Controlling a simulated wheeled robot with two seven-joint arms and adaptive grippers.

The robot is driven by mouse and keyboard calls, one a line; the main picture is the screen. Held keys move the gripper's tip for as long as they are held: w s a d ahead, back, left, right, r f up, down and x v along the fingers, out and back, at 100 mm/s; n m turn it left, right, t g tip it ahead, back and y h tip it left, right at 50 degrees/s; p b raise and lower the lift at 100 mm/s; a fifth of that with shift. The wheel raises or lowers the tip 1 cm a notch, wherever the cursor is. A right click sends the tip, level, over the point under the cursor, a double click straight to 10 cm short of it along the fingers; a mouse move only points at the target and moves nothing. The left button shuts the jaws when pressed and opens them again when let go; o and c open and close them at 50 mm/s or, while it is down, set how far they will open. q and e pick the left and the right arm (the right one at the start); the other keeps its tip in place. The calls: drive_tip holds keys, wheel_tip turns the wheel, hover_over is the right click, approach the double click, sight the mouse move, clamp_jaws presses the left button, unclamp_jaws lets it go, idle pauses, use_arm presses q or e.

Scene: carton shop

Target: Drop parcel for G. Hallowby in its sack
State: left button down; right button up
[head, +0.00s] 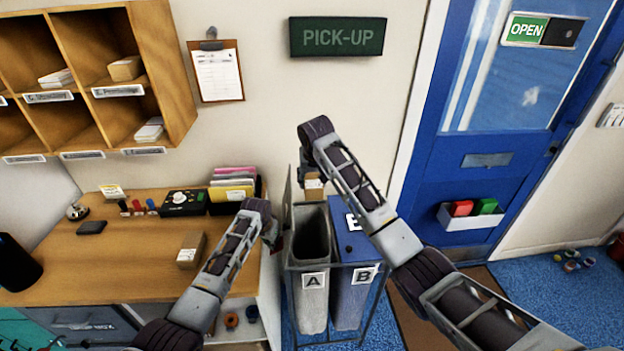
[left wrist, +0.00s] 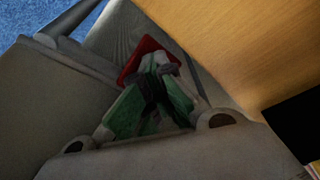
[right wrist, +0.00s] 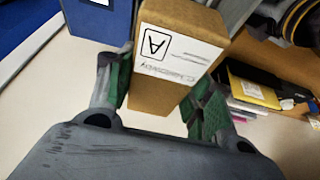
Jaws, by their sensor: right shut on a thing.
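My right gripper (right wrist: 160,100) is shut on a small brown parcel (right wrist: 170,50); its white label shows a boxed A and handwriting too unclear to read surely. In the head view the parcel (head: 314,188) hangs just behind and above the open mouth of grey sack A (head: 313,292). The sack's lid (head: 288,195) seems to stand raised at its left. My left gripper (head: 272,235) is at the left side of sack A, beside the counter's end. In the left wrist view its green-padded fingers (left wrist: 155,85) look closed together, with a red piece just beyond them.
Sack B (head: 350,300), with a blue lid, stands right of sack A in the same metal frame. The wooden counter (head: 130,255) at left carries another small parcel (head: 191,250), a card rack and a black box. A blue door (head: 480,150) is at right.

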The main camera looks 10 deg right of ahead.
drive_tip(key=shift+f, duration=0.25)
wheel_tip(320, 180, down, 12)
drive_tip(key=shift+w+r, duration=0.15)
drive_tip(key=shift+r, duration=0.05)
idle(2.7)
drive_tip(key=shift+d, duration=0.1)
drive_tip(key=o, duration=1.2)
drive_tip(key=shift+f, duration=0.1)
drive_tip(key=shift+r, duration=7)
